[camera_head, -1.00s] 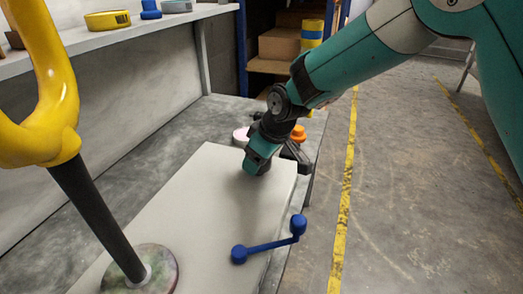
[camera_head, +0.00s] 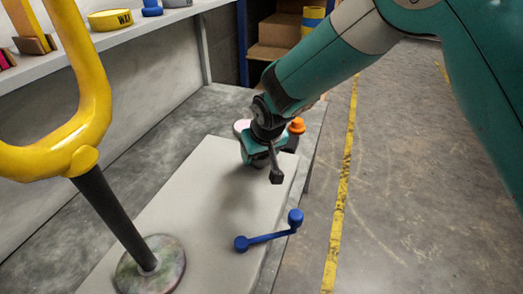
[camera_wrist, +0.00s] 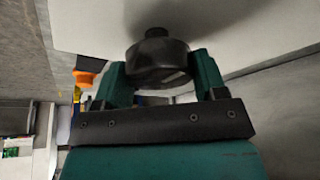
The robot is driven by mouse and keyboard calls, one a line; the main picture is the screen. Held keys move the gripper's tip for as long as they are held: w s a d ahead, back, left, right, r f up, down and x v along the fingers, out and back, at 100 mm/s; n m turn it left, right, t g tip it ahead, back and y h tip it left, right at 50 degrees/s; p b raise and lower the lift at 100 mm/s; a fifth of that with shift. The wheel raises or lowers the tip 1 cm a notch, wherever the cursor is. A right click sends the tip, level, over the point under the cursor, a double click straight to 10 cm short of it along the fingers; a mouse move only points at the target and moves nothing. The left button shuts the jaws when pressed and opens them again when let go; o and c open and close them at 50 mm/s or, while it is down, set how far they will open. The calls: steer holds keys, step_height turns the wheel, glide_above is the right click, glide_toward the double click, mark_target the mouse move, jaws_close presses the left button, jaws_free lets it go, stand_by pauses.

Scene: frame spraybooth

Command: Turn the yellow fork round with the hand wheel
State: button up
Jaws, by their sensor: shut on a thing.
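The yellow fork (camera_head: 88,110) stands at the left of the head view on a dark post (camera_head: 112,222). The post rises, tilted in the picture, from a round mottled base (camera_head: 150,266) on a pale board (camera_head: 203,205). Its upper end is cut off by the frame. My gripper (camera_head: 256,158) is low over the far end of the board. The wrist view shows its two teal fingers (camera_wrist: 158,80) shut on a dark round wheel (camera_wrist: 157,62) with a short stub towards the pale surface. The wheel is hidden in the head view by the gripper.
A blue crank (camera_head: 266,238) lies at the board's right edge. An orange knob (camera_head: 297,126) and a pink disc (camera_head: 241,125) are close beyond my gripper. A shelf (camera_head: 110,45) with small items runs along the left. The floor at right is open.

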steer(key=shift+s+a+f, duration=0.1)
steer(key=shift+s+f, duration=0.1)
steer(key=shift+f, duration=0.05)
steer(key=o, duration=0.9)
steer(key=shift+w+r, duration=0.1)
steer(key=shift+r, duration=0.1)
steer(key=p+v, duration=0.3)
steer(key=v, duration=1.4)
steer(key=shift+r, duration=0.2)
